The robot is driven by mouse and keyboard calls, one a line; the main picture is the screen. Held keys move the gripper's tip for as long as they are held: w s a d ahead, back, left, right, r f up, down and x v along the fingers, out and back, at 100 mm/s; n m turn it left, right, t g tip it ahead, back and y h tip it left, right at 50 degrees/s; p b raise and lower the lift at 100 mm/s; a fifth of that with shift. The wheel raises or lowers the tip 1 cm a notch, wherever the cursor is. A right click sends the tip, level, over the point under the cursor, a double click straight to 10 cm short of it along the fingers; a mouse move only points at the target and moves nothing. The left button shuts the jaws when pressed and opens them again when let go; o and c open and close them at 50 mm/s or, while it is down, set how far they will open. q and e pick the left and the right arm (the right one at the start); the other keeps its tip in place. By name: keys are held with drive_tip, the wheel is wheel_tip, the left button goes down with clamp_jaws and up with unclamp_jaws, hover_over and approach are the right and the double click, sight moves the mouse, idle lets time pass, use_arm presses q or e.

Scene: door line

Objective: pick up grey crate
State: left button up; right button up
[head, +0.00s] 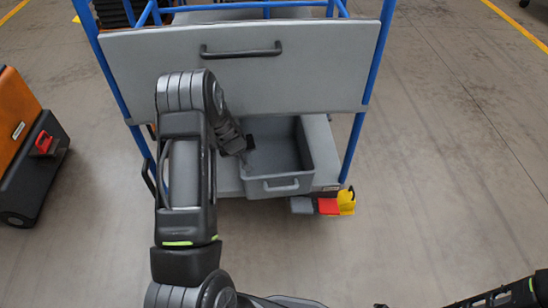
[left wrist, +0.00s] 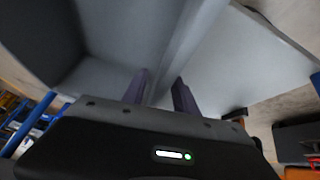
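The grey crate (head: 281,186) is an open-topped bin with a handle on its near side. It sits upright on the lower shelf of a cart, under a grey panel, and looks empty. My left gripper (head: 247,147) reaches over its left wall, and my forearm hides part of that side. In the left wrist view, the fingers of my left gripper (left wrist: 163,92) stand close together on either side of the crate's rim (left wrist: 178,62) and look closed on it. Part of my right arm shows at the lower right of the head view; its gripper is out of view.
The cart has blue posts (head: 373,62) and a grey panel (head: 300,80) with a dark handle above the crate. Red and yellow pieces (head: 338,204) sit at the shelf's right front corner. An orange and black machine (head: 30,150) stands left. The floor at right is clear.

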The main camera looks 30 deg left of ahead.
use_arm(q)
drive_tip(key=shift+c, duration=0.4)
clamp_jaws()
idle(0.9)
